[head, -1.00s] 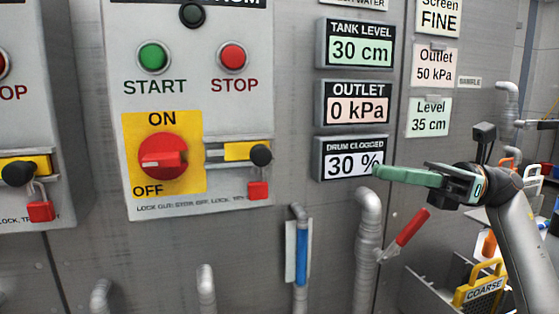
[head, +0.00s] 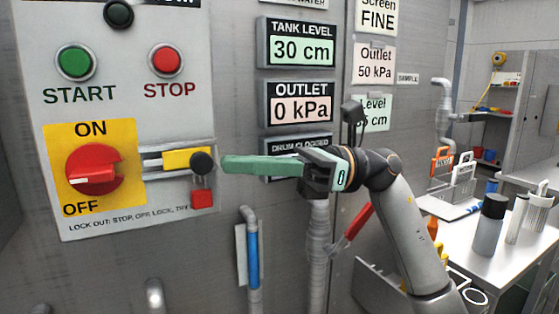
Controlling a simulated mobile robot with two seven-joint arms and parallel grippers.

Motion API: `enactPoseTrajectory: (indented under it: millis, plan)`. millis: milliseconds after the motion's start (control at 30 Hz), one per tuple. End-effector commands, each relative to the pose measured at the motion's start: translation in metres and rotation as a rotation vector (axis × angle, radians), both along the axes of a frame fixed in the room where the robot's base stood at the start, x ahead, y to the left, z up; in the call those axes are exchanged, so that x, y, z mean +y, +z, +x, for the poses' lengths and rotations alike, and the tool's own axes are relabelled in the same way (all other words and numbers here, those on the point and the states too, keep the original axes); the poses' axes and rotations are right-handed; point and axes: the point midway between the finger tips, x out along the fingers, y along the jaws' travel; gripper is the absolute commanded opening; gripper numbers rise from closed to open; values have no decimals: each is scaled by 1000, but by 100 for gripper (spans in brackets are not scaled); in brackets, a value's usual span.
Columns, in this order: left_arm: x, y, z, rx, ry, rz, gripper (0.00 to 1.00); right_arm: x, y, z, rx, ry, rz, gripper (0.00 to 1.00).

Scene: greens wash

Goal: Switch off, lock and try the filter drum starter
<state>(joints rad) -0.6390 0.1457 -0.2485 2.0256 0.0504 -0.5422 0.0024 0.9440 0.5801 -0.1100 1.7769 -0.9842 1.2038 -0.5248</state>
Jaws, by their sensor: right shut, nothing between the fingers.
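The starter panel (head: 130,120) is on the left, its title cut off at the top. It has a green START button (head: 76,62), a red STOP button (head: 166,61) and a red rotary switch (head: 94,170) on a yellow ON/OFF plate. The switch's bar lies roughly level, slightly tilted. A yellow slide (head: 180,159) with a black knob (head: 202,163) sits right of the switch. A red padlock (head: 202,199) hangs below the knob. My right gripper (head: 226,165) is shut and empty, its green fingertips just right of the knob; contact is unclear. My left gripper is out of view.
Displays for tank level (head: 297,43) and outlet (head: 296,105) are on the wall; my right gripper partly covers the drum clogged display (head: 297,143) below. A blue-handled pipe (head: 252,255) and a red lever (head: 355,223) sit below. A bench (head: 515,245) with bottles is at right.

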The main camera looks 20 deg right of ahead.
Motion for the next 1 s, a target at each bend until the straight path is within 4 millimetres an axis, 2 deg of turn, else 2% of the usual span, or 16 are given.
enactPoseTrajectory:
  millis: [133, 467, 767, 1000]
  plan:
    - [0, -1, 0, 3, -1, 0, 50, 8, 2, 0, -1, 0, 1, 0]
    - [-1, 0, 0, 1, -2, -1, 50, 9, 1, 1, 0, 0, 0, 0]
    - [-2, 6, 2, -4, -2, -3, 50, 49, 2, -1, 1, 1, -1, 0]
    - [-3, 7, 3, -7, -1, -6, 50, 54, 1, -2, 0, 2, 0, 0]
